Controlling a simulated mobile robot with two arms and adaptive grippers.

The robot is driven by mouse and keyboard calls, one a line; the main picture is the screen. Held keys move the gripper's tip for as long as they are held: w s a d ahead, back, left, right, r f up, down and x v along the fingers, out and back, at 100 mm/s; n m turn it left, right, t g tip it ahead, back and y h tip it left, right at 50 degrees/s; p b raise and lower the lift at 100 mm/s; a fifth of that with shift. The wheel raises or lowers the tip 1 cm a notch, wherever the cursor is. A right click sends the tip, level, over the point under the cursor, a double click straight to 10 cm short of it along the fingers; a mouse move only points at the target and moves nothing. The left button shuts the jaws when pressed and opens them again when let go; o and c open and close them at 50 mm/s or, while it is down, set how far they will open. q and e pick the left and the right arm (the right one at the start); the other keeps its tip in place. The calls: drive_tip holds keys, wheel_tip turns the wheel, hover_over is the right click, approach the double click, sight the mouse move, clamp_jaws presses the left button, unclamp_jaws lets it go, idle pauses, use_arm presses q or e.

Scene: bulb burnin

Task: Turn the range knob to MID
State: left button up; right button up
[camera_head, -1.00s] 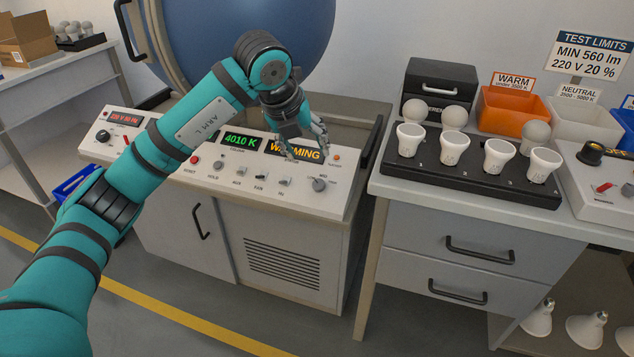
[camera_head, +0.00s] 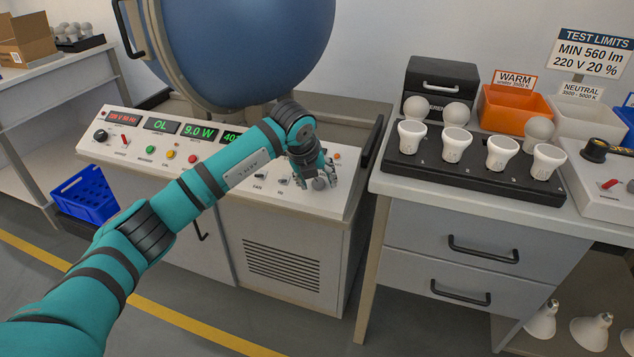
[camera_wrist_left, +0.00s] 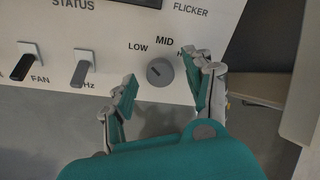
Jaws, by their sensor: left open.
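The range knob (camera_wrist_left: 160,72) is a round grey dial on the white panel, with LOW, MID and a partly covered H label around it. A light mark on its face seems to point up and left, towards LOW. In the head view the knob (camera_head: 319,184) shows at the panel's right front. My left gripper (camera_wrist_left: 160,87) is open, with one finger on each side of the knob. Gaps show between the fingers and the knob. In the head view my left gripper (camera_head: 316,180) is right at the knob. My right gripper is in neither view.
Two toggle switches, FAN (camera_wrist_left: 27,60) and Hz (camera_wrist_left: 82,68), stand left of the knob. The console (camera_head: 285,215) ends just right of it, by a dark handle (camera_head: 371,142). A bench with a black bulb tray (camera_head: 470,176) stands further right.

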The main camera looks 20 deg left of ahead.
use_arm(q)
drive_tip(key=shift+w+f, duration=0.2)
drive_tip(key=shift+f, duration=0.2)
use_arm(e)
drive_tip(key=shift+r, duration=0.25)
use_arm(q)
clamp_jaws()
